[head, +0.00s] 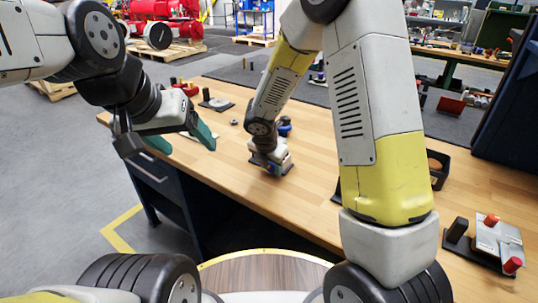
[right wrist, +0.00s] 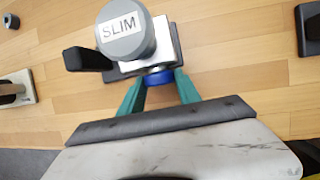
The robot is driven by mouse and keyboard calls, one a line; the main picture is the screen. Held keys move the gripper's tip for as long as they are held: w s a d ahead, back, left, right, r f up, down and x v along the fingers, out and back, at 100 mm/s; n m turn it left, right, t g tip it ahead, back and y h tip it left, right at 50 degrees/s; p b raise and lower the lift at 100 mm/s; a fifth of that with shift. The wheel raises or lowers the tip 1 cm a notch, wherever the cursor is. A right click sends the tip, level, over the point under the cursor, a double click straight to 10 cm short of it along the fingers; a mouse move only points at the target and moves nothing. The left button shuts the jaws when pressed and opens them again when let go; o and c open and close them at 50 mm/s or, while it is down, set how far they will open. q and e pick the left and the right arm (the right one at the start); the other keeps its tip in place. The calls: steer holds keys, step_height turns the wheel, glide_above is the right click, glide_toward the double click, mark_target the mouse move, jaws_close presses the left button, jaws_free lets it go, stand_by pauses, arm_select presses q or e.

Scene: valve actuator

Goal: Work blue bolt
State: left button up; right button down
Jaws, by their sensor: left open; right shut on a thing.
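The blue bolt (right wrist: 159,77) sits at the near side of a valve actuator with a grey round cap (right wrist: 124,32) marked "SLIM", a metal body and a black side handle. My right gripper (right wrist: 160,87) is shut on the blue bolt, with a teal finger on each side of it. In the head view the actuator (head: 284,167) stands on the table, largely hidden behind my right wrist. My left gripper (head: 181,139) is open and empty, with its teal fingers spread apart over the table's left end.
The wooden table (head: 320,215) has free room in front of the actuator. A grey fixture with red knobs (head: 497,238) stands at the right. A dark plate with pegs (head: 216,103) lies at the back left.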

steer(key=shift+s+y, duration=0.1)
steer(key=shift+y, duration=0.4)
steer(key=c, duration=1.1)
jaws_free()
steer(key=v, duration=0.7)
steer(key=shift+s+r, duration=0.3)
steer(key=shift+r, duration=0.05)
